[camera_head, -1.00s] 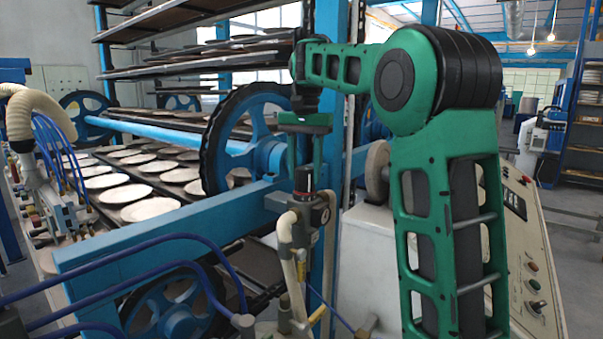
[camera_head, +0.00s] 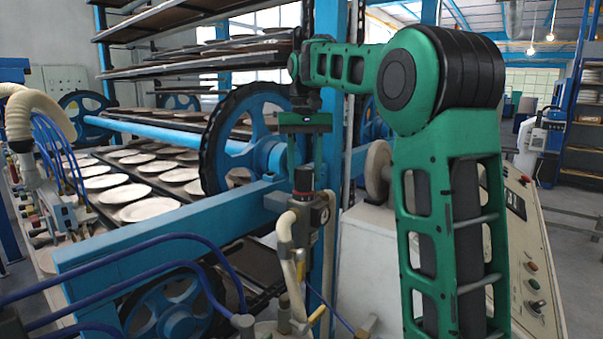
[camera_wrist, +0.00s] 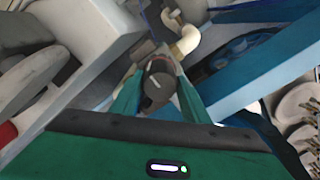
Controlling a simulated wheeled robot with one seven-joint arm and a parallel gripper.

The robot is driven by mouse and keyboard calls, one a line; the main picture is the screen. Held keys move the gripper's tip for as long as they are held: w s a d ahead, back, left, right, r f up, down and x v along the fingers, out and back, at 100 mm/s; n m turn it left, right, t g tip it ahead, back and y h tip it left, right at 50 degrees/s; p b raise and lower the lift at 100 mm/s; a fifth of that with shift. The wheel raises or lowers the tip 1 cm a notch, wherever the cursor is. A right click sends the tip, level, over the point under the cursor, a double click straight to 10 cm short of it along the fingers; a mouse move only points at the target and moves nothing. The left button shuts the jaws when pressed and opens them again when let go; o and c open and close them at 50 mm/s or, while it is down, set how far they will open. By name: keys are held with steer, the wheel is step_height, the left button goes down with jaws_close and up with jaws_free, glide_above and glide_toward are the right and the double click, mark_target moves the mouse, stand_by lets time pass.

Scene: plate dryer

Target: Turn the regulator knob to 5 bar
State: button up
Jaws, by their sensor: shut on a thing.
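The regulator (camera_head: 303,203) stands upright on the pipework at the front of the machine. Its dark round knob (camera_wrist: 157,90) has a white mark on top. A small round pressure gauge (camera_head: 322,212) sits on its right side; its reading is too small to tell. My gripper (camera_head: 303,175) points down over the regulator, with its fingers around the knob. In the wrist view, my gripper (camera_wrist: 158,84) has one green finger on each side of the knob, shut on it. The fingers partly hide the knob in the head view.
A blue beam (camera_head: 160,235) runs beside the regulator on the left. A cream pipe (camera_head: 287,250) bends down close by it. Blue hoses (camera_head: 150,243) cross the lower left. A control panel (camera_head: 530,260) stands at the right, and racks of plates (camera_head: 150,208) lie behind.

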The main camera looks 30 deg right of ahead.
mark_target(304, 167)
steer(key=shift+w, duration=0.1)
stand_by(0.3)
steer(key=o, duration=1.1)
steer(key=shift+c, duration=0.2)
steer(key=shift+r, duration=3.75)
